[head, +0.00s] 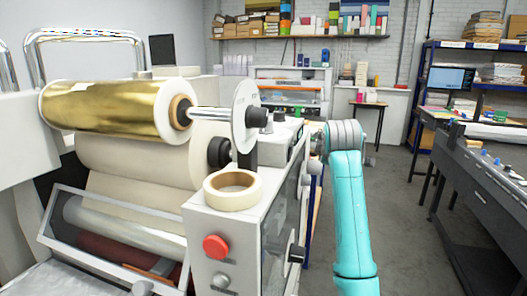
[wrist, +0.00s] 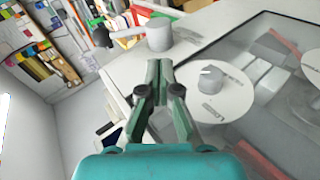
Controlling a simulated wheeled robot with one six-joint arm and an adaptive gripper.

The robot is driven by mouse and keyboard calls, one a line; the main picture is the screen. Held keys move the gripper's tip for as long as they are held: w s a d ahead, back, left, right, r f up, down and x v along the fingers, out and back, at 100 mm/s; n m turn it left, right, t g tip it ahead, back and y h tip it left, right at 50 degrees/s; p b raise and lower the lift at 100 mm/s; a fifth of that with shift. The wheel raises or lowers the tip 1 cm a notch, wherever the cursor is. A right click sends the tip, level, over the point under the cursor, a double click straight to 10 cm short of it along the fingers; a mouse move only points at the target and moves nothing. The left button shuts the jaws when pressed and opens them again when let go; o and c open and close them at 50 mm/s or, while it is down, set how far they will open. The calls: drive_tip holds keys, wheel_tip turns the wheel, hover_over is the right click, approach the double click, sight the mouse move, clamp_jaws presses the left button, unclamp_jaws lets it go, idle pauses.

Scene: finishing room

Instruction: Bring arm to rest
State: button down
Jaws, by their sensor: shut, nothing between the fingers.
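My gripper (wrist: 158,68) shows in the wrist view with its two green fingers together, shut and empty. It is close to the pale top or side of a machine, and I cannot tell whether it touches it. In the head view my teal arm stands up to the right of the laminating machine (head: 225,240). My gripper itself does not show there.
The machine carries a gold foil roll (head: 105,108), a white disc (head: 244,115), a tape roll (head: 233,190) and a red button (head: 215,247). A long dark machine (head: 490,180) stands at right. Grey floor (head: 405,230) is open between them.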

drive_tip(key=s+f+m, duration=0.1)
drive_tip(key=s+f, duration=0.3)
drive_tip(key=f, duration=0.9)
drive_tip(key=s+f+m, duration=0.1)
drive_tip(key=s+f, duration=0.3)
drive_tip(key=f, duration=0.9)
drive_tip(key=s+f+m+t+y, duration=0.15)
drive_tip(key=s+f+m, duration=0.25)
drive_tip(key=s+f, duration=1.4)
drive_tip(key=s+f+m+t, duration=0.1)
drive_tip(key=s+f+m, duration=0.2)
drive_tip(key=s, duration=2.1)
drive_tip(key=s+r+m, duration=0.1)
drive_tip(key=s+r, duration=0.3)
drive_tip(key=s, duration=0.3)
drive_tip(key=s+r+m+t, duration=0.1)
drive_tip(key=s+r+m, duration=0.1)
drive_tip(key=s+r, duration=0.2)
drive_tip(key=s+r+m, duration=0.1)
drive_tip(key=s+r, duration=0.4)
drive_tip(key=s, duration=0.6)
drive_tip(key=shift+a+m, duration=0.3)
drive_tip(key=shift+a, duration=0.15)
